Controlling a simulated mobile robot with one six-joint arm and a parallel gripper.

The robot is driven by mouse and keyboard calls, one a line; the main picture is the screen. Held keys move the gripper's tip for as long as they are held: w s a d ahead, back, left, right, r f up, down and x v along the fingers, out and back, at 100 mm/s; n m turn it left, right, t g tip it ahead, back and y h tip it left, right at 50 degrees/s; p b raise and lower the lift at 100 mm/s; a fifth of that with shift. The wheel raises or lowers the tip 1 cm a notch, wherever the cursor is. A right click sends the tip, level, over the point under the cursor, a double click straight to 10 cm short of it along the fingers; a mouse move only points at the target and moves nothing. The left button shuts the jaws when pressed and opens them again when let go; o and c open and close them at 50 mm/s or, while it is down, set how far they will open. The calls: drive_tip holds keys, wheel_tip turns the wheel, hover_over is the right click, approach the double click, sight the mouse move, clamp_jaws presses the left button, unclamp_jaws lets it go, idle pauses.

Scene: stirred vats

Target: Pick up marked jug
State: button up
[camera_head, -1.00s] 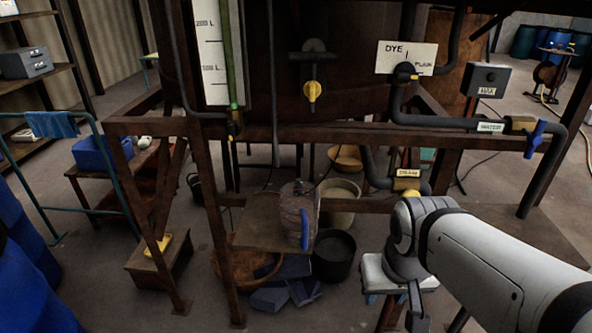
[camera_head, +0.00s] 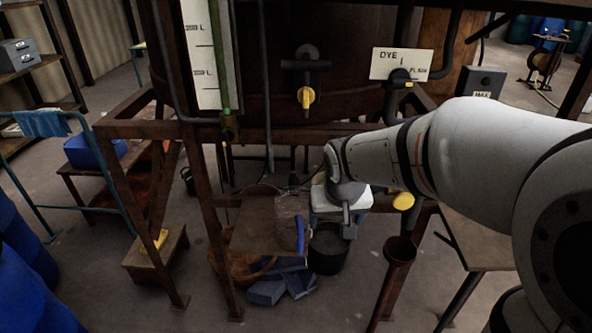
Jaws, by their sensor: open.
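The jug (camera_head: 289,207) is clear, with a blue handle on its right side. It stands on the right end of a small brown platform (camera_head: 252,232) below the vat. Faint marks on its wall are too small to read. My gripper (camera_head: 333,222) points down just to the right of the jug, apart from its handle in the picture. Its jaws are open and nothing shows between them. The white gripper body and wrist partly hide the fingers.
Rusty frame posts (camera_head: 206,205) stand left of the jug. A dye sign (camera_head: 403,64) and yellow-handled valve (camera_head: 305,97) are above. A blue basin (camera_head: 92,150) sits at left.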

drive_tip(key=o, duration=0.4)
drive_tip(key=w+a+f+n+p, duration=0.1)
drive_tip(key=w+a+p, duration=0.1)
drive_tip(key=w+a, duration=0.5)
drive_tip(key=shift+w+a+t, duration=0.3)
drive_tip(key=shift+w+a, duration=0.05)
drive_tip(key=shift+a, duration=0.3)
drive_tip(key=p, duration=0.2)
approach(295, 210)
drive_tip(key=shift+s+d+f, duration=0.1)
drive_tip(key=shift+s+f, duration=0.1)
drive_tip(key=shift+f, duration=0.55)
drive_tip(key=shift+s+a+f, duration=0.1)
drive_tip(key=shift+s+f, duration=0.1)
drive_tip(key=shift+f, duration=0.55)
drive_tip(key=shift+s+d+f, duration=0.1)
drive_tip(key=shift+s+f, duration=0.15)
drive_tip(key=shift+f, duration=0.55)
